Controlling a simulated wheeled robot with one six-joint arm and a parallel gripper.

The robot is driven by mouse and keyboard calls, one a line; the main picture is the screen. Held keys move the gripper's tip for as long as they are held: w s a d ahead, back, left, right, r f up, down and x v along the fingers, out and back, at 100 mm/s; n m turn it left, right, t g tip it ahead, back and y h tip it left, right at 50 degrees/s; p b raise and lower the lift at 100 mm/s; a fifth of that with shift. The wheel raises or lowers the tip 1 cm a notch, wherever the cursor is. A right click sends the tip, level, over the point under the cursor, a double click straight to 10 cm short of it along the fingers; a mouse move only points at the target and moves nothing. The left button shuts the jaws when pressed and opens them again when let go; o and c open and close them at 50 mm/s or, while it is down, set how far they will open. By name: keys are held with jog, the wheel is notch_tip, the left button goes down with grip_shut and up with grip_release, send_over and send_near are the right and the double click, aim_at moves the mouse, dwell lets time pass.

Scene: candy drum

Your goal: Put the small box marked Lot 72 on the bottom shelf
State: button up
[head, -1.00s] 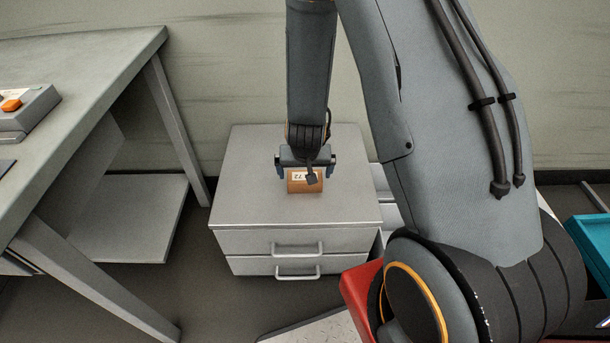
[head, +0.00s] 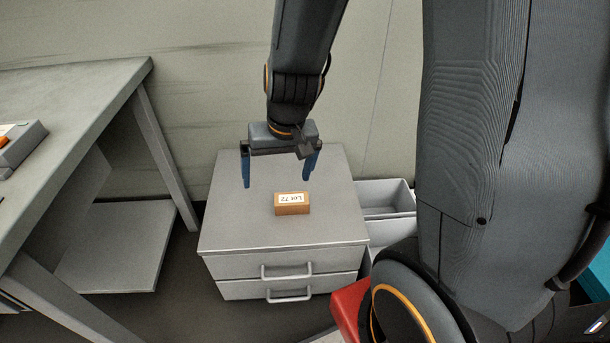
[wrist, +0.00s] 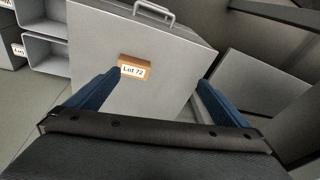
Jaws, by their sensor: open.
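The small orange-brown box with a white Lot 72 label (head: 292,204) lies on the grey top of a two-drawer cabinet (head: 225,234). It also shows in the wrist view (wrist: 134,68), beyond my fingertips and nearer the left finger. My gripper (head: 279,178) is open and empty, raised above the cabinet top and apart from the box. Its blue fingers spread wide in the wrist view (wrist: 160,90). A low shelf board (head: 115,245) shows under the workbench at the left; I cannot tell whether it is the bottom shelf of the task.
A grey workbench (head: 70,98) with angled legs stands at the left. Open grey bins (head: 388,198) stand right of the cabinet. A red thing (head: 347,308) is close by my arm. Floor shows between workbench and cabinet.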

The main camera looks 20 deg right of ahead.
jog(key=s+d+r+n+g, duration=0.1)
jog(key=s+r+g, duration=0.1)
jog(key=s+r, duration=0.7)
jog(key=s, duration=0.3)
jog(key=shift+s+d+r+n+h, duration=0.3)
jog(key=shift+s+r+n, duration=0.05)
jog(key=shift+n, duration=0.05)
